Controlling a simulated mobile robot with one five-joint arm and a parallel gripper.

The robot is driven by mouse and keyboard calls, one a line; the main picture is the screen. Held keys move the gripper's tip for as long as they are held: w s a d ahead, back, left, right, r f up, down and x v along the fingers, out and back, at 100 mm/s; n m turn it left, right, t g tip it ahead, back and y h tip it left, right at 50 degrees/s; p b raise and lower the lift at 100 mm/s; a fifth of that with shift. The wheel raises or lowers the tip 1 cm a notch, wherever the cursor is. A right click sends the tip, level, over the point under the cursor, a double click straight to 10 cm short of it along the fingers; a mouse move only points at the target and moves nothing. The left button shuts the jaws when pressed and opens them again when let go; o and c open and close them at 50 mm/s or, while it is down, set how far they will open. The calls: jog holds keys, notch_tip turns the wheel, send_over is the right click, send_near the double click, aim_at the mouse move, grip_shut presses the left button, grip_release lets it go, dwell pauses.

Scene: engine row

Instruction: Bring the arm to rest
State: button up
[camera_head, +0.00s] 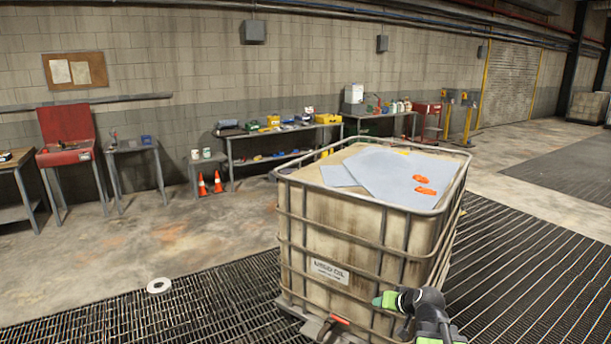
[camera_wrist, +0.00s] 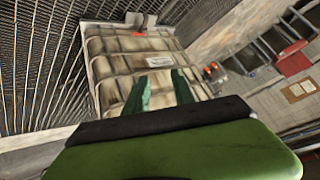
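My gripper (camera_wrist: 161,77) shows two green fingers in the wrist view. They are apart with nothing between them, so it is open and empty. In the head view my gripper (camera_head: 385,300) is at the lower right, its green end pointing left, in front of the caged tank. The tank (camera_head: 335,215) is a dirty cream container in a metal cage with a white label. It also shows beyond the fingers in the wrist view (camera_wrist: 110,65). I cannot tell how close the fingers are to it.
Grey sheets (camera_head: 385,178) and orange items (camera_head: 424,190) lie on the tank's top. A white ring (camera_head: 158,286) lies on the floor grating. Traffic cones (camera_head: 217,182), a loaded workbench (camera_head: 280,135) and a red parts washer (camera_head: 66,135) stand along the wall. Open floor lies left of the tank.

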jog(key=s+a+f+n+g+b, duration=0.25)
jog(key=a+f, duration=0.25)
jog(key=a, duration=0.3)
jog(key=s+a+f+n+g+b, duration=0.1)
jog(key=s+a+f+g, duration=0.2)
jog(key=a, duration=0.5)
jog(key=s+d+f+m+g+h, duration=0.1)
jog(key=s+d+f+g+h, duration=0.1)
jog(key=s, duration=0.8)
jog(key=shift+d+f+g+p, duration=0.4)
jog(key=shift+d+f+g, duration=0.2)
jog(key=shift+d+g, duration=0.35)
